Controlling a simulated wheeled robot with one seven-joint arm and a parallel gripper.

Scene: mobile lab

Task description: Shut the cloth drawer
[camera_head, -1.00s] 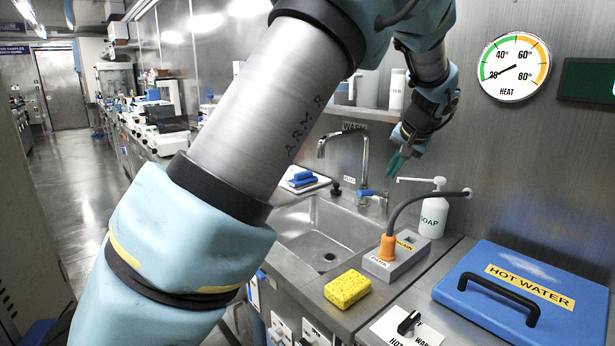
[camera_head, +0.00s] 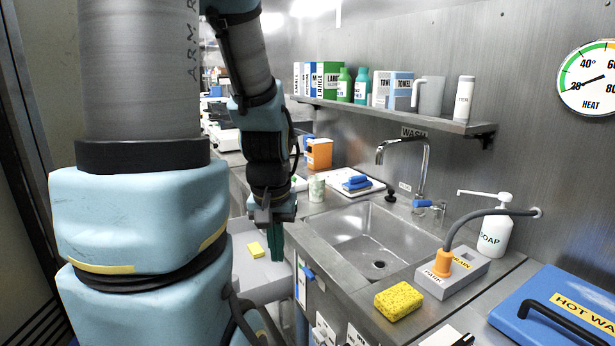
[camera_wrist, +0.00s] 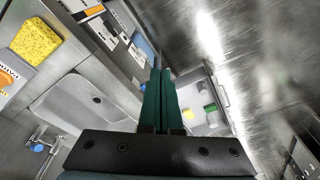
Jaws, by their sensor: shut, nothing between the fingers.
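A pale grey drawer (camera_head: 262,287) stands pulled out from the counter front, left of the sink; no name on it is readable. My arm hides part of the drawer in the head view.
The sink (camera_head: 350,236) is right of the drawer, with a yellow sponge (camera_head: 398,300) on the counter edge. A shelf (camera_head: 400,113) of boxes and bottles hangs behind. In the wrist view the metal floor (camera_wrist: 255,60) beyond the drawer is clear.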

